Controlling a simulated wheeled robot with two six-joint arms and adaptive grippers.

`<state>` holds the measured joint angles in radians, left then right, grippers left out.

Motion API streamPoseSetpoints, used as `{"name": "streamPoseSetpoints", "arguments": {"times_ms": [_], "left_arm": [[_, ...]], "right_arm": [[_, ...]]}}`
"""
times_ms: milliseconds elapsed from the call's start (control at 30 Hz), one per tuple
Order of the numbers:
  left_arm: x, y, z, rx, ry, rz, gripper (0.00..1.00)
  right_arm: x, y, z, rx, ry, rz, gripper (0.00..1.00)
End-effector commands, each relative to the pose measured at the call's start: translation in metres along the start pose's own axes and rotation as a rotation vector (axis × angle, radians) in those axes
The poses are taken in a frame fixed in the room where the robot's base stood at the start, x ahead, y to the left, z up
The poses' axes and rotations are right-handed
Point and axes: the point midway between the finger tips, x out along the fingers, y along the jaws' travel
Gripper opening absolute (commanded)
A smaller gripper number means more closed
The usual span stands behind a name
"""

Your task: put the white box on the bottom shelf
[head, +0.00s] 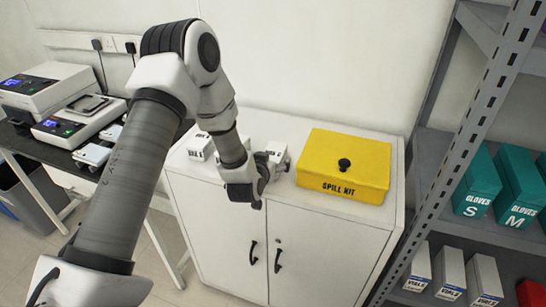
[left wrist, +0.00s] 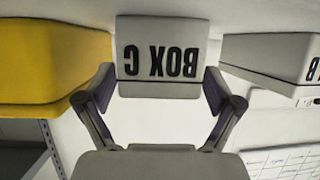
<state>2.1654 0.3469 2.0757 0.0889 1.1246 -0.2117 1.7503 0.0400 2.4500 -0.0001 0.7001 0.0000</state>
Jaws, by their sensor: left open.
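A white box (head: 277,151) stands on top of the white cabinet, just left of the yellow spill kit. In the left wrist view the white box (left wrist: 165,60) reads BOX C, upside down. My left gripper (head: 266,174) is at its near side. The gripper's two fingers (left wrist: 158,88) are spread, one toward each side of the box, with no clear contact. Another white box (head: 199,147) stands further left on the cabinet, partly behind my arm. The grey shelf rack (head: 466,135) is at the right; its lowest level is cut off by the frame. My right gripper is not in view.
The yellow spill kit (head: 343,165) sits close to the right of the box. The rack holds teal glove boxes (head: 478,185) and, below, several vial boxes (head: 451,272) and a red item (head: 531,294). A dark bench (head: 60,150) with instruments is at the left.

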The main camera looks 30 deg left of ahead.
Motion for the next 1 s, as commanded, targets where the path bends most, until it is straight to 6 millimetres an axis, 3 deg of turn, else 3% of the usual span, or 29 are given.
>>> {"name": "streamPoseSetpoints", "arguments": {"times_ms": [100, 267, 367, 500, 567, 600, 1000], "left_arm": [[0.01, 0.0, 0.0, 0.001, 0.001, 0.0, 0.92], [0.011, 0.001, 0.0, 0.001, 0.0, 0.001, 0.92], [0.01, 0.001, 0.0, 0.001, 0.001, 0.001, 0.63], [0.01, 0.001, 0.0, 0.001, 0.001, 0.001, 0.16], [0.01, 0.001, 0.0, 0.001, 0.001, 0.001, 0.16], [0.01, 0.001, 0.0, 0.001, 0.002, 0.001, 0.09], [0.006, 0.001, -0.011, 0.0, 0.005, 0.001, 0.09]], "right_arm": [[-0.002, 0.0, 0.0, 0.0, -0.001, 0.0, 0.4], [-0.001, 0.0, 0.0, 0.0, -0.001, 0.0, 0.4], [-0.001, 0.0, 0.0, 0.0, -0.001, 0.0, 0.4], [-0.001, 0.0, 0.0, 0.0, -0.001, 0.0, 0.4], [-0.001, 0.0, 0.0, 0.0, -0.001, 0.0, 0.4], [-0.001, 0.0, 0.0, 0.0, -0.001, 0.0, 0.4], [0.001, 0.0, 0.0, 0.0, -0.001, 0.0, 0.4]]}}
